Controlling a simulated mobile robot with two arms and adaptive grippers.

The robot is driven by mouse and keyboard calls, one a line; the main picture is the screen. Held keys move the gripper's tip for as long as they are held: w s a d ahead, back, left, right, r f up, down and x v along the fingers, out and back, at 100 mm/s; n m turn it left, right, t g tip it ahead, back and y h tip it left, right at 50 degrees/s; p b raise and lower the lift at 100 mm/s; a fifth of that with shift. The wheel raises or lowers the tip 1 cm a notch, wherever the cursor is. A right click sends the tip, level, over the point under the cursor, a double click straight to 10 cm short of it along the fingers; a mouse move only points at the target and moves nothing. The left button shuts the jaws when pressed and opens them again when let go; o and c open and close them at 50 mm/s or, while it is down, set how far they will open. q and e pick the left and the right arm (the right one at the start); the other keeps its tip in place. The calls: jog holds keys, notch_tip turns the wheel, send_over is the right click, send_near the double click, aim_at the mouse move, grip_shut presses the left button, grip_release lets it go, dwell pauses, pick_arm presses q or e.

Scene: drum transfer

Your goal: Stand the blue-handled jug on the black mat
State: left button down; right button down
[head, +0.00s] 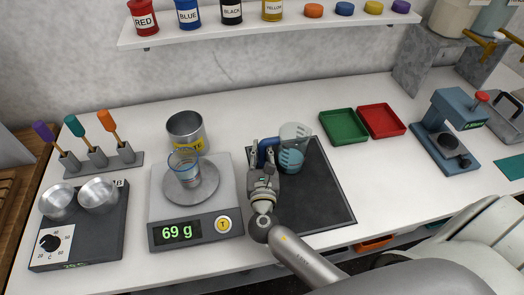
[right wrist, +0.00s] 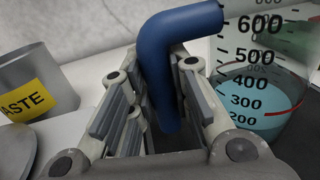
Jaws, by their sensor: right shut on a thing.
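The clear jug (head: 296,134) holds teal liquid and has a blue handle (head: 267,150). It is upright over the back part of the black mat (head: 318,200). I cannot tell whether its base touches the mat. My right gripper (head: 263,168) is shut on the blue handle, on the left side of the jug. In the right wrist view the handle (right wrist: 160,70) lies between the fingers, and the jug (right wrist: 262,85) shows printed volume marks and a red line. My left gripper is not in view.
Left of the mat stands a scale (head: 195,218) reading 69 g with a small beaker (head: 184,165) on it. A waste can (head: 186,130) is behind it. Green (head: 344,126) and red (head: 381,121) trays lie right of the jug. A blue-grey device (head: 447,130) stands farther right.

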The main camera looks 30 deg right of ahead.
jog(key=c, duration=1.8)
grip_release()
jog(key=shift+f, duration=0.1)
jog(key=o, duration=0.5)
jog(key=shift+c, duration=0.2)
jog(key=b+v, duration=0.2)
jog(key=v, duration=0.8)
jog(key=shift+s+a+b, duration=0.2)
jog(key=shift+s+b, duration=0.15)
jog(key=shift+b, duration=0.05)
jog(key=shift+s+a, duration=0.25)
jog(key=shift+s, duration=0.35)
